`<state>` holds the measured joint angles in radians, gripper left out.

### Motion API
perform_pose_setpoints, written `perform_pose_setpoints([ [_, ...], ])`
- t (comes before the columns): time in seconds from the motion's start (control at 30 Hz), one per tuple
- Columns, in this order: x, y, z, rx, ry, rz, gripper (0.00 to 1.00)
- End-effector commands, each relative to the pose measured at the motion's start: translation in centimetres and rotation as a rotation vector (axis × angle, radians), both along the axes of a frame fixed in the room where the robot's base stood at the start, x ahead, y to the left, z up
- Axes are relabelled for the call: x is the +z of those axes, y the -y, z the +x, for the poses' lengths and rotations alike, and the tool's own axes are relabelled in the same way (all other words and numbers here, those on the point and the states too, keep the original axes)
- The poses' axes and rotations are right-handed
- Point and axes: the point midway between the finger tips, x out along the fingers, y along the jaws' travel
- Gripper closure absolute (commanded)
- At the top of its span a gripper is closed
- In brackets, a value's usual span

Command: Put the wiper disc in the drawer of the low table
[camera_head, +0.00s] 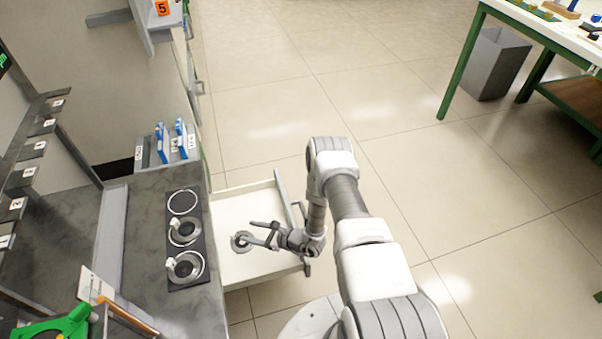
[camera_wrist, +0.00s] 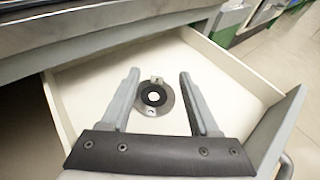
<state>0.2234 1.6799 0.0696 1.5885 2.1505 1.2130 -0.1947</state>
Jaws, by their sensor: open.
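The wiper disc (camera_wrist: 154,97), a grey ring with a dark centre and a small tab, lies flat on the floor of the open drawer (camera_wrist: 245,93). In the head view the disc (camera_head: 240,241) is in the middle of the drawer (camera_head: 245,199), partly hidden by my gripper. My gripper (camera_wrist: 159,78) is open and empty, its two fingers spread on either side of the disc in the wrist view. In the head view my gripper (camera_head: 262,233) is over the drawer, just right of the disc. I cannot tell whether the fingers touch the drawer floor.
The low table's dark top (camera_head: 146,240) carries a black strip with ring-shaped places; two hold similar discs (camera_head: 186,232) and the far one (camera_head: 182,203) looks empty. Blue items (camera_head: 170,143) stand in a grey holder behind. Open floor lies right of the drawer; a grey bin (camera_head: 492,64) stands far right.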

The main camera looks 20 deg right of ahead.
Motion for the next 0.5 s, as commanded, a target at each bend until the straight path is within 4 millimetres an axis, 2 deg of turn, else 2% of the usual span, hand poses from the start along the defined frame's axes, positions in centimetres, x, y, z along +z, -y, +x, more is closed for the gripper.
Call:
perform_pose_setpoints([
  [0.03, 2.5, -0.4, 1.2, 0.047, 0.036, -0.008, 0.38],
  [0.2, 10.8, -2.2, 3.2, 0.246, 0.142, -0.049, 0.38],
  [0.33, 16.9, -3.3, 3.5, 0.398, 0.221, -0.097, 0.38],
  [0.5, 24.3, -4.3, 2.4, 0.59, 0.318, -0.183, 0.38],
])
